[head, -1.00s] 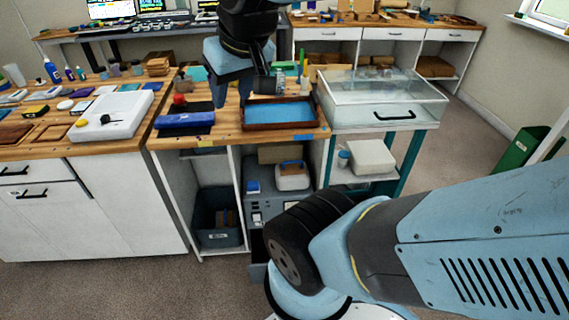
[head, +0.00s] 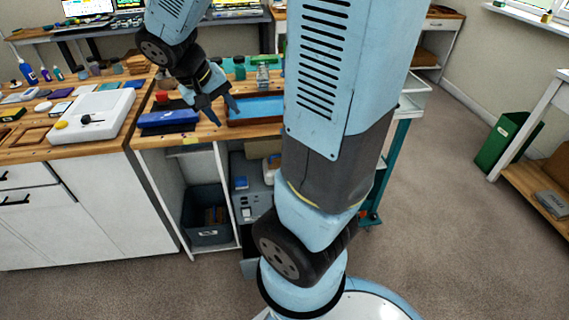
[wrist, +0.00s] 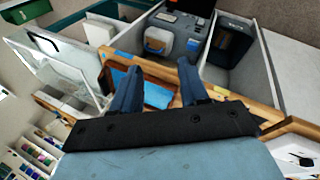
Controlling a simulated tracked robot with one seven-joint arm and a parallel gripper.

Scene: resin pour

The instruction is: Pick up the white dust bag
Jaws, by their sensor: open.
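A white, rounded item with blue trim, which looks like the dust bag (wrist: 157,40), sits in the open bay under the bench in the wrist view. In the head view only a sliver of the bag (head: 270,167) shows beside my arm, on top of a grey unit (head: 248,205). My gripper (head: 225,112) is open and empty above the worktop, by the blue-lined tray (head: 258,109). In the wrist view my gripper (wrist: 158,70) has its fingers apart, pointing toward the bench edge, with the bag beyond the tips.
A blue folded item (head: 169,119) lies left of the tray. A dark bin (head: 207,215) stands in the neighbouring bay. A clear-lidded box (wrist: 75,70) is beside the tray in the wrist view. Bare carpet (head: 430,230) is at right.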

